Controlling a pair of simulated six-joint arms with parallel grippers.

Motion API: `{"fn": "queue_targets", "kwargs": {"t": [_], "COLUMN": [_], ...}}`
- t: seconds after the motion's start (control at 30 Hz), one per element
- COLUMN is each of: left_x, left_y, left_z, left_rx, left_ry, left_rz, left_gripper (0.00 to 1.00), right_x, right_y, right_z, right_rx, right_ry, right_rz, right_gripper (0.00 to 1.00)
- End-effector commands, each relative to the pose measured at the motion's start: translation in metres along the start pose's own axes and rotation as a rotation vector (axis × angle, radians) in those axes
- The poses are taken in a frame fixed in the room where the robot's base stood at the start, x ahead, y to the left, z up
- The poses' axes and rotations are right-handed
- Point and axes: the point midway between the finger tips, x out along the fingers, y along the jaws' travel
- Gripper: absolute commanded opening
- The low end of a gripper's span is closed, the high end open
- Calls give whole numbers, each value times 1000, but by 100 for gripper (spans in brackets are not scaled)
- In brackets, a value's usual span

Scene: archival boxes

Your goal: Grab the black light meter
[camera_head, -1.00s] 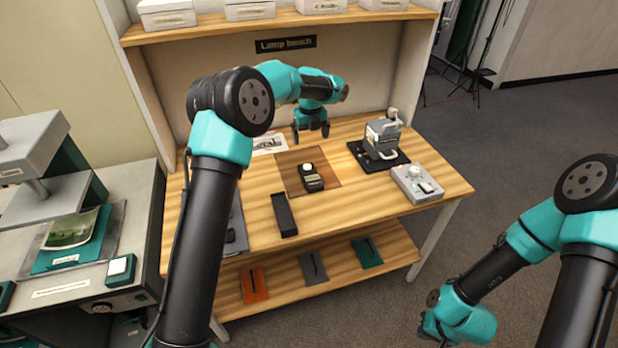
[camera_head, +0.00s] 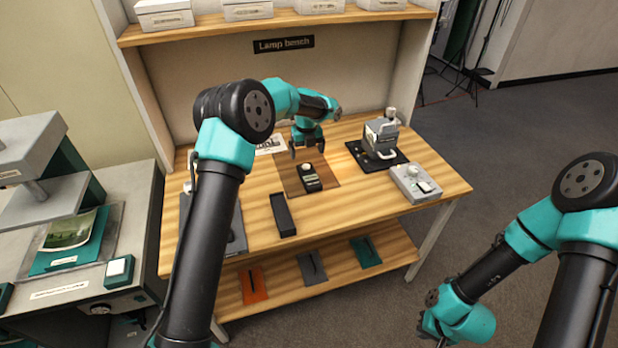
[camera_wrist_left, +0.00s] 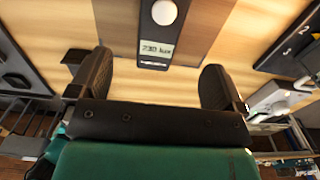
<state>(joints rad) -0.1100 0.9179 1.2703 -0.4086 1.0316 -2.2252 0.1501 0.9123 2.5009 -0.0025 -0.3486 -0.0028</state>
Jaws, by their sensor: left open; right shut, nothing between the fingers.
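The black light meter (camera_head: 311,181), with a white dome and a small display, lies on a brown mat (camera_head: 330,172) on the wooden bench. In the left wrist view the light meter (camera_wrist_left: 157,52) shows a display reading "230 lux", beyond and between my fingertips. My left gripper (camera_head: 307,151) is open, its fingers pointing down above the far end of the meter; in the left wrist view the left gripper (camera_wrist_left: 158,85) has nothing between its fingers. My right gripper (camera_head: 437,335) is low at the bottom right, away from the bench; its fingers are barely visible.
A grey device on a black base (camera_head: 380,138) and a grey box with a knob (camera_head: 416,183) stand right of the mat. A black open tray (camera_head: 283,214) lies in front of the mat. A shelf with white boxes (camera_head: 249,10) runs above the bench.

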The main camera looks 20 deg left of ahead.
Motion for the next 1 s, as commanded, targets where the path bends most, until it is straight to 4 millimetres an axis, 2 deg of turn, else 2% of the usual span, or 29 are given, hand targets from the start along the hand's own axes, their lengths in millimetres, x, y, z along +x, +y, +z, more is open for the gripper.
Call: {"fn": "queue_targets", "kwargs": {"t": [0.1, 0.23, 0.37, 0.73, 1.0], "left_x": [22, 39, 47, 50, 82], "left_y": [0, 0, 0, 0, -2], "left_z": [-1, 0, 0, 0, 1], "left_rx": [0, 0, 0, 0, 0], "left_ry": [3, 1, 0, 1, 3], "left_rz": [2, 1, 1, 1, 1], "left_gripper": [96, 96, 96, 96, 96], "right_x": [0, 0, 0, 0, 0], "right_y": [0, 0, 0, 0, 0], "right_z": [0, 0, 0, 0, 0], "right_rx": [0, 0, 0, 0, 0], "right_ry": [0, 0, 0, 0, 0], "right_rz": [0, 0, 0, 0, 0], "right_gripper": [0, 0, 0, 0, 0]}}
